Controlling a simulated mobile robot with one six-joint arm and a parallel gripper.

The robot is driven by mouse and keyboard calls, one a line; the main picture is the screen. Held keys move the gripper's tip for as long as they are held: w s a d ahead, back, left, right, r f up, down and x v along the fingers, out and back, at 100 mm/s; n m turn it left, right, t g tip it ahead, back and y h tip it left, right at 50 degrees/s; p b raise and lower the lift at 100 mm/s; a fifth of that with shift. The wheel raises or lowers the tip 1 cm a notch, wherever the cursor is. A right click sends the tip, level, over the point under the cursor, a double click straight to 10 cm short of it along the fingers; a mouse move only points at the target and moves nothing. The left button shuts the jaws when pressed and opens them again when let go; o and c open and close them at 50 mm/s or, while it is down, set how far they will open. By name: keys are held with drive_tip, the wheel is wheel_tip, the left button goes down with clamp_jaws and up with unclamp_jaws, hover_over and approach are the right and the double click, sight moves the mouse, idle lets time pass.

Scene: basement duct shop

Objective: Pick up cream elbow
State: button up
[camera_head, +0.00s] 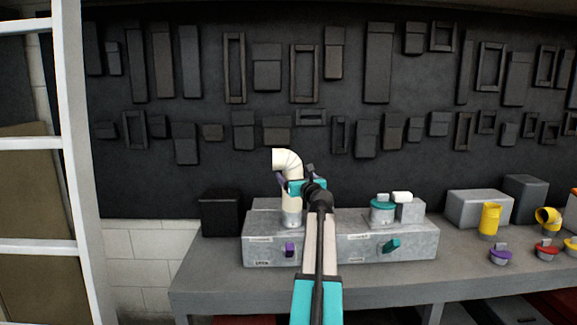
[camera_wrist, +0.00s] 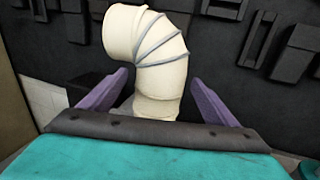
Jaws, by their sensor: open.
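My gripper (camera_head: 296,180) is at the elbow's upright part, coming from the right and front. Its purple fingers (camera_wrist: 157,92) are apart, one on each side of the elbow. Whether either finger touches the elbow cannot be told. The elbow's lower end is hidden by the gripper body in the wrist view.
The duct box on the grey bench (camera_head: 385,283) also carries a teal-rimmed collar (camera_head: 382,211). Yellow elbows (camera_head: 489,219) and small coloured caps (camera_head: 501,256) lie at the right. A black box (camera_head: 220,215) stands left of the duct box. A white ladder (camera_head: 75,130) stands at far left.

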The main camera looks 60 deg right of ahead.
sight(296, 167)
drive_tip(key=shift+w+d, duration=0.4)
drive_tip(key=shift+w, duration=0.1)
drive_tip(key=c, duration=1.3)
drive_tip(key=shift+o, duration=0.2)
drive_tip(key=shift+r, duration=0.1)
drive_tip(key=shift+r, duration=1.75)
drive_tip(key=s+d+r+b+v, duration=0.1)
drive_tip(key=b+v, duration=0.2)
drive_tip(key=v, duration=1.3)
drive_tip(key=shift+s+d+r, duration=0.2)
drive_tip(key=shift+d, duration=0.2)
